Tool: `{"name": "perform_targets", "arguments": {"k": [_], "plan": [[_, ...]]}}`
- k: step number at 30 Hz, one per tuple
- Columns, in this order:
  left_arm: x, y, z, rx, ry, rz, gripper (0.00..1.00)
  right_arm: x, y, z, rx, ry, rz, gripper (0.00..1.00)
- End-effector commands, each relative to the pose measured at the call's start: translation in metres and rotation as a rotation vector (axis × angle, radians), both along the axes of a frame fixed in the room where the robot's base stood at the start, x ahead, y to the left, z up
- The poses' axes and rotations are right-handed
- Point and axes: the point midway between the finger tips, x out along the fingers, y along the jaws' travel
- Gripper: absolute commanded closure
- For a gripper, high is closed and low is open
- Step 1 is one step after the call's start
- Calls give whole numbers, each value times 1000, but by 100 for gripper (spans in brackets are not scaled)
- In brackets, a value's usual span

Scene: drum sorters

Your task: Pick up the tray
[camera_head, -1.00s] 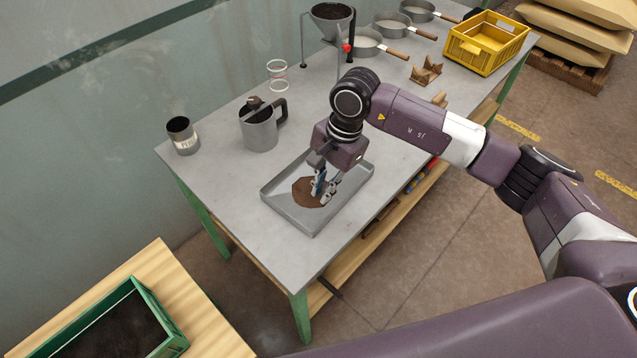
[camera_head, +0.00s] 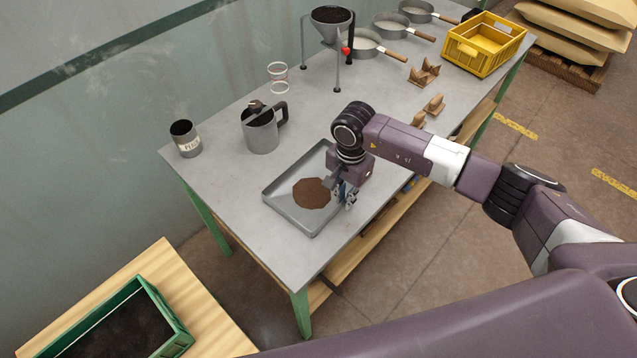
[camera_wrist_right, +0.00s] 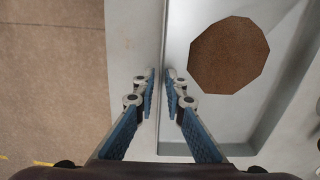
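The grey rectangular tray (camera_head: 277,208) lies flat on the workbench, with a flat brown patch of material (camera_head: 311,193) inside it; the patch also shows in the wrist view (camera_wrist_right: 229,55). My right gripper (camera_head: 345,196) points down at the tray's right-hand edge. In the right wrist view its blue-padded fingers (camera_wrist_right: 162,80) stand on either side of the tray's rim (camera_wrist_right: 163,45), one inside the tray and one outside. A narrow gap shows between the pads, so it looks open around the rim. My left gripper is not in view.
A metal jug (camera_head: 261,132) and a labelled can (camera_head: 185,138) stand behind the tray. A green planter (camera_head: 168,312) sits at lower left.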

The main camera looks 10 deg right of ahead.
Motion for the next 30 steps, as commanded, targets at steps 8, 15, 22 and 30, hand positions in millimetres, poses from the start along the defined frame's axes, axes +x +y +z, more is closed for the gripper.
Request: {"name": "perform_targets", "arguments": {"k": [8, 15, 22, 30], "plan": [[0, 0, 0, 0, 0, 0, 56, 0, 0, 0, 1, -1, -1, 100], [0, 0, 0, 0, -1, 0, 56, 1, 0, 1, 2, -2, -1, 100], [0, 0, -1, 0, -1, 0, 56, 1, 0, 2, 2, -2, -1, 100], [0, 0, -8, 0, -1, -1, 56, 2, 0, 25, 2, -7, 0, 100]]}}
